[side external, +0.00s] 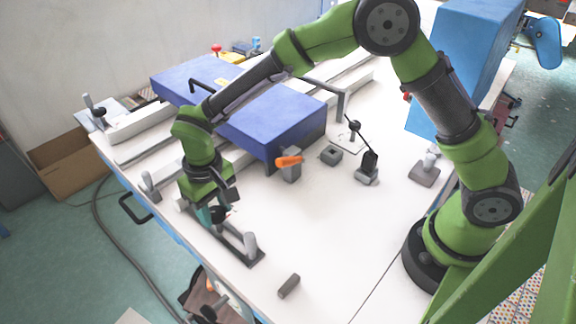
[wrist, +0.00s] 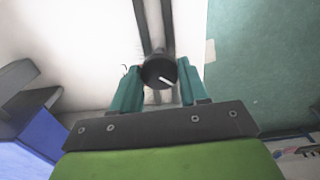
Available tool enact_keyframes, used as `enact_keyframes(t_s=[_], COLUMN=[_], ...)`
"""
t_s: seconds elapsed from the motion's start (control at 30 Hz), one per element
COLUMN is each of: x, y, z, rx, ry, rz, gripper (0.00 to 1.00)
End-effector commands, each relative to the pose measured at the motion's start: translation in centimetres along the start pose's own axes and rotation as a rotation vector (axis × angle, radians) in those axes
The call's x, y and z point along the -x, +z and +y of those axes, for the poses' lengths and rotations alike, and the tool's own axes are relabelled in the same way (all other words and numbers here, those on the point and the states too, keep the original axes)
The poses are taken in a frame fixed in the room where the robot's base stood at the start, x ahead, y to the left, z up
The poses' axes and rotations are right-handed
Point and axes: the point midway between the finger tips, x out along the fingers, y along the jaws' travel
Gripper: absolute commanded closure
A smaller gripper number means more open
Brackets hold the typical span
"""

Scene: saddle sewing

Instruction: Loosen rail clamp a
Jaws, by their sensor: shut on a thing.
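The knob (side external: 221,214) shows only partly beside my gripper (side external: 214,214) in the side view. My gripper is low over the near left part of the table and shut on the knob. A dark slotted rail (side external: 228,248) runs under it, with a grey upright post (side external: 250,243) at its near end. My wrist hides part of the rail. No label shows which clamp is rail clamp a.
A large blue box (side external: 270,122) with a handle stands behind my gripper. An orange-handled block (side external: 290,164), a small grey block (side external: 331,155) and a black lever unit (side external: 368,168) stand to the right. A grey cylinder (side external: 289,286) lies in front. The table's right centre is clear.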

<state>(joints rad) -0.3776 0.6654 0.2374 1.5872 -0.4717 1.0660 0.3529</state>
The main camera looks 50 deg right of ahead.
Motion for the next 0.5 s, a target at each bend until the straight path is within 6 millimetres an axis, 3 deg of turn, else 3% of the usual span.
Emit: enact_keyframes(t_s=[0.5], x=[0.14], y=[-0.02], z=[0.01], rx=[0.489], ry=[0.0], rz=[0.001], gripper=[0.86])
